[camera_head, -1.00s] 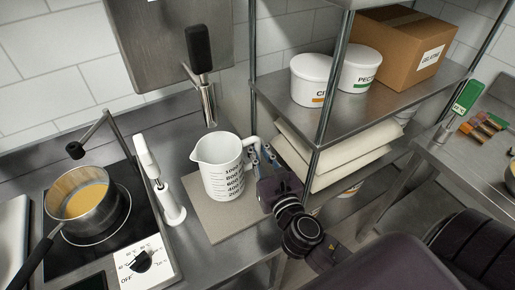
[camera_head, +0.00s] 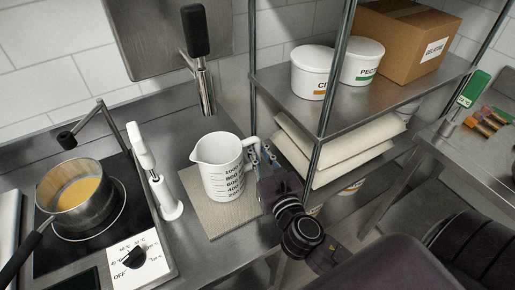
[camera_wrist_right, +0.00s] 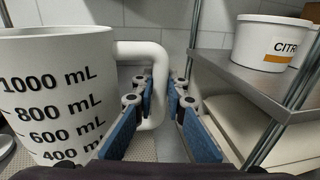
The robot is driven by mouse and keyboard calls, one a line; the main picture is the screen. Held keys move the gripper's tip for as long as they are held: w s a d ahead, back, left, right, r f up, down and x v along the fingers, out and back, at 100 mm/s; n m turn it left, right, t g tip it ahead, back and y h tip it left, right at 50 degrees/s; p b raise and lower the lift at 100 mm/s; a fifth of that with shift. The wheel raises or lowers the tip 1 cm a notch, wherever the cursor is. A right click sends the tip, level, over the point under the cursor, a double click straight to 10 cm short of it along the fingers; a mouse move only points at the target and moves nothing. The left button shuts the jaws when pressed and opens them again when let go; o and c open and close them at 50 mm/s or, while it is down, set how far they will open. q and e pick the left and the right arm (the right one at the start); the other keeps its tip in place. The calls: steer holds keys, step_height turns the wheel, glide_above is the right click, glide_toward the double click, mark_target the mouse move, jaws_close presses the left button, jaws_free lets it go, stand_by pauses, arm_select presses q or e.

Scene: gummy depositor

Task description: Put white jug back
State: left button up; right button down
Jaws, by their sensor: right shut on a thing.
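The white jug (camera_head: 219,170), with black millilitre marks, stands upright over the grey-beige mat (camera_head: 215,222) on the steel counter. It also shows at the left of the right wrist view (camera_wrist_right: 55,95). Its white handle (camera_wrist_right: 157,75) points toward the shelf. My right gripper (camera_head: 263,160) is shut on this handle, with a blue-padded finger on each side of it in the right wrist view (camera_wrist_right: 160,95). The jug's base seems to rest on the mat, but I cannot tell for sure. My left gripper is out of view.
A white stick-like device (camera_head: 158,180) stands close left of the mat. A pot (camera_head: 72,208) of yellow liquid sits on the hob (camera_head: 110,240). The shelf post (camera_head: 333,90) and lower shelf with pale sacks (camera_head: 345,150) are close to my right gripper.

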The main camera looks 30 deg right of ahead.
steer(key=shift+f, duration=0.4)
steer(key=c, duration=1.9)
jaws_free()
steer(key=s, duration=0.4)
steer(key=s+a, duration=0.1)
steer(key=s, duration=0.7)
steer(key=shift+a+r, duration=0.1)
steer(key=shift+a, duration=0.25)
steer(key=shift+s, duration=0.1)
